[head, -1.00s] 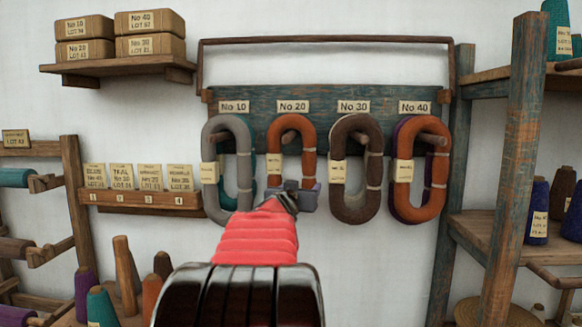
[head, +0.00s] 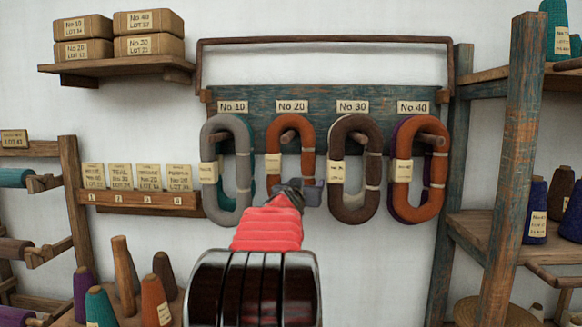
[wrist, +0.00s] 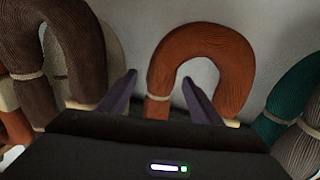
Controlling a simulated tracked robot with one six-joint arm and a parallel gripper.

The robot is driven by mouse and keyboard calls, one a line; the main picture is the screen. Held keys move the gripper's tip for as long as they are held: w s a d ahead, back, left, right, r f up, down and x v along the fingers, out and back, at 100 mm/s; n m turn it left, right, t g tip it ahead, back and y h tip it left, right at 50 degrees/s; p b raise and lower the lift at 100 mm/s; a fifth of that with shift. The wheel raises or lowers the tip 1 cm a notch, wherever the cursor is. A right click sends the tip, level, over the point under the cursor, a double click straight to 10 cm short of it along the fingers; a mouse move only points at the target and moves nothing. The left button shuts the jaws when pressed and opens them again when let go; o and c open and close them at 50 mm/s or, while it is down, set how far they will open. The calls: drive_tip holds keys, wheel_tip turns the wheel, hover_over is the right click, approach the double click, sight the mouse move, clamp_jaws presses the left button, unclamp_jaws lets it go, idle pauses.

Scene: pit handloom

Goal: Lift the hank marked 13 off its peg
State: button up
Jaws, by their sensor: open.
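Hanks hang on pegs under signs No 10 to No 40. The tags on them are too small to read, so I cannot tell which is marked 13. A grey hank (head: 210,135) is under No 10 with a teal one behind it. An orange hank (head: 307,150) is under No 20, a brown one (head: 347,205) under No 30, and another orange one (head: 432,195) under No 40 with purple behind. My gripper (head: 303,191) is open and empty, at the lower end of the No 20 orange hank (wrist: 207,50), partly hiding it. In the wrist view the fingers point towards that hank's curve.
The brown hank (wrist: 65,60) and the grey (wrist: 305,135) and teal (wrist: 283,105) hanks flank my gripper closely. A rail (head: 325,40) runs above the peg board (head: 380,97). A card shelf (head: 140,199) is left, a wooden rack post (head: 515,150) right.

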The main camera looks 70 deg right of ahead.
sight(307, 162)
drive_tip(key=shift+c, duration=0.7)
drive_tip(key=c, duration=1.1)
drive_tip(key=shift+r, duration=0.1)
drive_tip(key=shift+a+r, duration=0.35)
drive_tip(key=shift+s+r, duration=0.1)
drive_tip(key=shift+r, duration=0.2)
drive_tip(key=shift+a+r, duration=0.1)
drive_tip(key=shift+r, duration=2.75)
drive_tip(key=s+a, duration=0.2)
drive_tip(key=a, duration=0.7)
drive_tip(key=s+a, duration=0.2)
drive_tip(key=a, duration=0.7)
drive_tip(key=shift+a, duration=0.35)
drive_tip(key=shift+s+a+f, duration=0.1)
drive_tip(key=shift+s+a, duration=0.1)
drive_tip(key=shift+a, duration=0.45)
